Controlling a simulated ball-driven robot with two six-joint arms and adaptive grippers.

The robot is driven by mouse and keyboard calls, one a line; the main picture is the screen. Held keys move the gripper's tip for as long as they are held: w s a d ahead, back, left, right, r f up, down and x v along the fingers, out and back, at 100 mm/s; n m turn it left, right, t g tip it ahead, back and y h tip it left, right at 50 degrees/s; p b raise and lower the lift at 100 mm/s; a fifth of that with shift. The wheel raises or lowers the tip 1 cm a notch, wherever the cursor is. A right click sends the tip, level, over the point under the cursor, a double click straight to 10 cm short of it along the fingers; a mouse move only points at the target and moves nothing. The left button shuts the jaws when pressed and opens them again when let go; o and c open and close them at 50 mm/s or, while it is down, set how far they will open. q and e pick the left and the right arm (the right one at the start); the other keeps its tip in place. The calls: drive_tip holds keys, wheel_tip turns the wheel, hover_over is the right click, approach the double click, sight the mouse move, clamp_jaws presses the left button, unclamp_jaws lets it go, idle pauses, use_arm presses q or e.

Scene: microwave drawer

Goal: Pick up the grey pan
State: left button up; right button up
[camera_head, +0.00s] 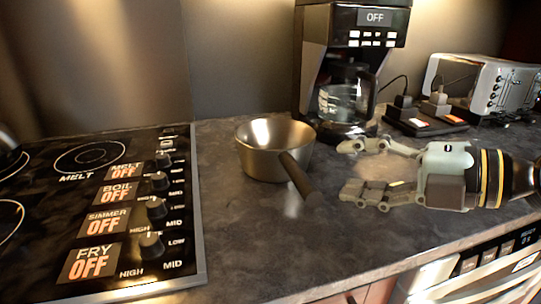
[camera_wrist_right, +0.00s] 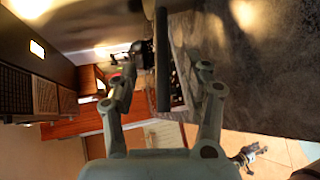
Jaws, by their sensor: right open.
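The grey pan (camera_head: 262,165) stands upright on the dark counter, right of the stove, in the head view. Its dark handle (camera_head: 300,180) points toward the lower right. My right gripper (camera_head: 344,169) is open and empty, to the right of the pan, with its fingers pointing left toward the handle and apart from it. In the right wrist view, a dark bar that looks like the handle (camera_wrist_right: 162,65) lies between the two spread fingers of the right gripper (camera_wrist_right: 166,58). My left gripper is not in view.
The stove (camera_head: 190,225) with several knobs fills the left. A coffee maker (camera_head: 345,15) stands behind the pan and gripper. A toaster (camera_head: 483,85) and plugged-in cords are at the back right. The counter (camera_head: 245,235) in front of the pan is clear.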

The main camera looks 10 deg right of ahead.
sight(293, 168)
drive_tip(key=x, duration=0.4)
drive_tip(key=shift+a+b, duration=0.15)
drive_tip(key=shift+b, duration=0.25)
drive_tip(key=shift+w+a+f, duration=0.15)
drive_tip(key=shift+w+a, duration=0.05)
drive_tip(key=shift+w, duration=0.1)
drive_tip(key=shift+w+a+f, duration=0.1)
drive_tip(key=shift+w+a, duration=0.15)
drive_tip(key=shift+a, duration=0.05)
drive_tip(key=x, duration=0.3)
drive_tip(key=shift+w+a+f+b, duration=0.1)
drive_tip(key=shift+a+f+b, duration=0.05)
drive_tip(key=shift+a+b, duration=0.15)
drive_tip(key=shift+w+a+f, duration=0.15)
drive_tip(key=shift+w+a, duration=0.2)
drive_tip(key=shift+w, duration=0.05)
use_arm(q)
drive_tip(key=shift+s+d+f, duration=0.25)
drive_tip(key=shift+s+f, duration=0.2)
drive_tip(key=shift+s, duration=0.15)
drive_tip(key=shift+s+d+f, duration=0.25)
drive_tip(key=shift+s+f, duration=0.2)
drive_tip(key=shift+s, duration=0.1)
use_arm(e)
drive_tip(key=shift+c, duration=0.8)
clamp_jaws()
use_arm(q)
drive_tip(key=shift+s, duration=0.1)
